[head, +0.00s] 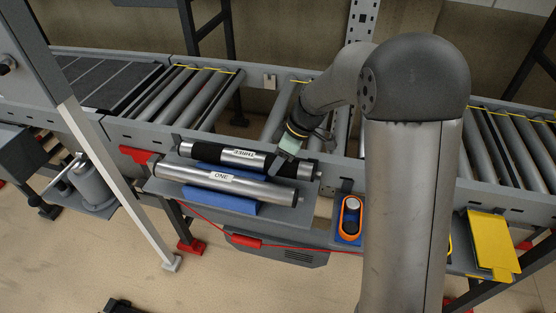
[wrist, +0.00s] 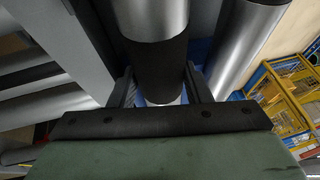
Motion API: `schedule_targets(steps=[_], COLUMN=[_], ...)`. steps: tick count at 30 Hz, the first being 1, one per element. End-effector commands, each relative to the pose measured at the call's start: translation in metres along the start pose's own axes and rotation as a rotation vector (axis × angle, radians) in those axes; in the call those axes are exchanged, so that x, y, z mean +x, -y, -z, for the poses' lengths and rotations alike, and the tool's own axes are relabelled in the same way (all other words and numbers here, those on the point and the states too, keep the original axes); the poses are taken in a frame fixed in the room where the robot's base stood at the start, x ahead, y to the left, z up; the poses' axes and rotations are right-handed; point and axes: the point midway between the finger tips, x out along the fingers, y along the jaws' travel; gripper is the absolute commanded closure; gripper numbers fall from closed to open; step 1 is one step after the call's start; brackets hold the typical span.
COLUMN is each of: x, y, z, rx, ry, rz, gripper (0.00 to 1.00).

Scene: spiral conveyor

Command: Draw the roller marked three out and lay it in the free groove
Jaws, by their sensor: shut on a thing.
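The roller marked THREE (head: 235,155) is silver with black sections, and its label reads upside down in the head view. It lies at or just above the back of the grey shelf, parallel to and behind the roller marked ONE (head: 195,175). My gripper (head: 284,162) is shut on roller THREE, right of its label. In the wrist view my gripper (wrist: 160,90) has one finger on each side of the roller's black section (wrist: 155,68). Blue cradle blocks (head: 232,203) show under the rollers. I cannot tell whether roller THREE touches its groove.
The conveyor (head: 140,133) runs behind the shelf (head: 155,188), with a gap in its rollers (head: 245,115) behind roller THREE. An orange-rimmed holder (head: 351,218) stands right of the shelf. A yellow plate (head: 490,243) is at far right. Yellow crates (wrist: 285,95) show in the wrist view.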

Motion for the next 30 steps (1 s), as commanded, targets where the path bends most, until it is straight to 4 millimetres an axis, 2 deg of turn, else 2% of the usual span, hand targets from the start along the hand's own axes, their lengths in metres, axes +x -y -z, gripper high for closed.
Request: schedule_targets(steps=[7, 8, 9, 10, 17, 20, 23, 30], x=[0.004, 0.003, 0.003, 0.003, 0.003, -0.003, -0.017, -0.073], y=[-0.001, -0.001, -0.001, -0.001, -0.001, -0.002, -0.002, -0.003], z=[-0.002, -0.001, -0.001, -0.001, -0.002, -0.002, -0.002, -0.002], rx=[-0.001, -0.001, -0.001, -0.001, 0.000, 0.000, 0.000, -0.001], ry=[-0.002, -0.002, -0.001, -0.001, 0.000, -0.001, -0.002, -0.003], rz=[-0.002, -0.002, -0.002, -0.001, -0.001, -0.003, -0.005, -0.008], gripper=[0.83, 0.48, 0.36, 0.30, 0.30, 0.30, 0.30, 0.30])
